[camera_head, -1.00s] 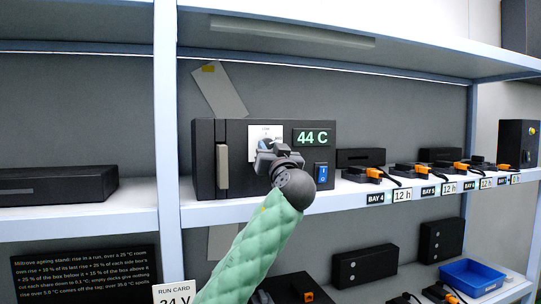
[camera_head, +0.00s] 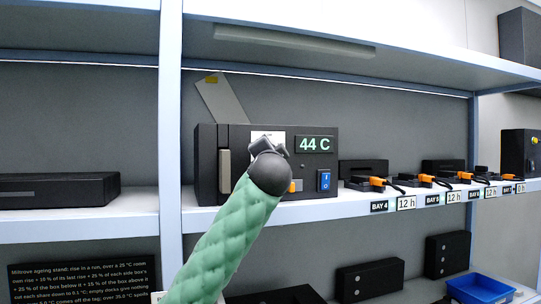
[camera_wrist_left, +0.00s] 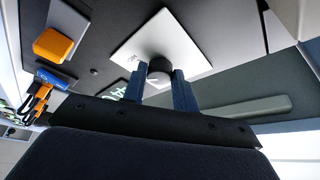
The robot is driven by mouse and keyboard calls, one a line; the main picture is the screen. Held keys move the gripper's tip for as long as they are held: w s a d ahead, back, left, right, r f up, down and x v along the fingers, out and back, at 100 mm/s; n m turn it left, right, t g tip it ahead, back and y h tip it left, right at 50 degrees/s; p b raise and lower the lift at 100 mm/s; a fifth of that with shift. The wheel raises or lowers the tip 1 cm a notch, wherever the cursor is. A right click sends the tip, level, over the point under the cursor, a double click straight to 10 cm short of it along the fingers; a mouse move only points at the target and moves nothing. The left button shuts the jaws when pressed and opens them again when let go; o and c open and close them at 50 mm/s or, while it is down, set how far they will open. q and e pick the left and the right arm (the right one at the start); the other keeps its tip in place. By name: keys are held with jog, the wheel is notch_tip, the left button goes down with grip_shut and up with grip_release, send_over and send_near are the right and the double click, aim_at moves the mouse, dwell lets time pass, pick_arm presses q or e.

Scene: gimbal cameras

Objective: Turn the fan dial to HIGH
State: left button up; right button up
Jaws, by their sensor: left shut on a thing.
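The fan dial (camera_wrist_left: 158,66) is a dark round knob on a white square plate (camera_wrist_left: 186,40) on the front of a black box (camera_head: 208,165). In the wrist view my left gripper (camera_wrist_left: 160,80) is shut on the dial, one finger on each side. In the head view the left gripper (camera_head: 268,147) and its dark wrist cover the dial and most of the plate (camera_head: 262,134). The dial's pointer and most of the plate's markings cannot be read. A display (camera_head: 315,144) on the box reads 44 C. My right gripper is not in view.
A blue switch (camera_head: 324,180) and an orange block (camera_wrist_left: 54,45) are on the box front near the gripper. Bays with orange-plugged cables (camera_head: 425,179) line the shelf to the right. A shelf post (camera_head: 171,150) stands left of the box.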

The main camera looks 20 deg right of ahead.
pick_arm(q)
jog(key=shift+a+r+m+g, duration=0.1)
jog(key=shift+m+g, duration=0.4)
jog(key=shift+m, duration=0.8)
jog(key=shift+r+m+g, duration=0.1)
jog(key=shift+m+g, duration=0.4)
jog(key=shift+m, duration=0.8)
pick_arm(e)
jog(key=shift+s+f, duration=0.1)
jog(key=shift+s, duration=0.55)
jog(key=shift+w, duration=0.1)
pick_arm(q)
jog(key=o, duration=1)
jog(key=shift+c, duration=0.2)
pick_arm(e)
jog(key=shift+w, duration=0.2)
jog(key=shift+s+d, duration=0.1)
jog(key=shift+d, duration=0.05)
pick_arm(q)
jog(key=b+v, duration=0.4)
jog(key=v, duration=0.3)
jog(key=shift+s+a+f, duration=0.15)
jog(key=shift+s, duration=0.15)
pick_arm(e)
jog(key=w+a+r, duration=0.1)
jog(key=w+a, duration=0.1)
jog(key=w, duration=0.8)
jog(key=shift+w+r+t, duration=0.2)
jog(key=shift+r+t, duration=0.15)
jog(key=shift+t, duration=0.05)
